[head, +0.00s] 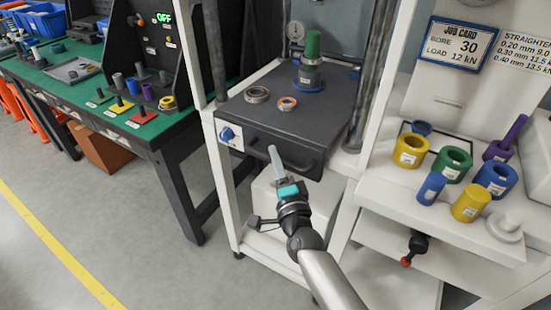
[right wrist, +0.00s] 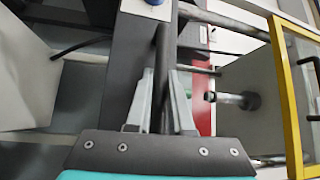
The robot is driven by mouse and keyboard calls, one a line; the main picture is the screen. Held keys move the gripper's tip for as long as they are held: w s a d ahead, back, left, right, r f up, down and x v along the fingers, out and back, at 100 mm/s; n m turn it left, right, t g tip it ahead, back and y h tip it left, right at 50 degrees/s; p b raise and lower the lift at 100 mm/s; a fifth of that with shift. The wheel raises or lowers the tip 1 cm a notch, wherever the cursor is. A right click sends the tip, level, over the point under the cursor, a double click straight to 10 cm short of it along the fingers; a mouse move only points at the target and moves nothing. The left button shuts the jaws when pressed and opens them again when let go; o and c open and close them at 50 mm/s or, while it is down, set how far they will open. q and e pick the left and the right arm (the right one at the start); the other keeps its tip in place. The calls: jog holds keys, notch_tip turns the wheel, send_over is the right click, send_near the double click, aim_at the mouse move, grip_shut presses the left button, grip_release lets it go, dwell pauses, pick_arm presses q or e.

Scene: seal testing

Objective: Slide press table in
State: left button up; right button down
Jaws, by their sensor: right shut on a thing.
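The press table (head: 240,110) is a dark grey slab on a white frame, its front part standing out from between the two posts. A bar handle (head: 312,166) runs along its front face, and the dark bar (right wrist: 163,50) also shows in the right wrist view. My right gripper (head: 275,158) is at this front face. In the right wrist view its fingers (right wrist: 160,100) are shut on the bar. My left gripper is not in view.
Two rings, one left (head: 256,94) and one right (head: 287,103), lie on the table. Behind them a grey and green stack (head: 311,72) stands on a blue base. Coloured sleeves (head: 411,150) fill the right shelf. A green workbench (head: 130,122) stands left; floor before it is clear.

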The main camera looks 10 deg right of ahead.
jog(key=shift+w+d+r, duration=0.1)
jog(key=shift+d, duration=0.15)
jog(key=c, duration=1)
grip_release()
jog(key=shift+w, duration=0.15)
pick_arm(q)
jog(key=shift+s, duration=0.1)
pick_arm(e)
jog(key=shift+o, duration=1)
jog(key=shift+a, duration=0.1)
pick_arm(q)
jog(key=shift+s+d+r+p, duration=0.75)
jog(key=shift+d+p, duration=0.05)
pick_arm(e)
jog(key=v, duration=1.5)
jog(key=shift+s, duration=0.25)
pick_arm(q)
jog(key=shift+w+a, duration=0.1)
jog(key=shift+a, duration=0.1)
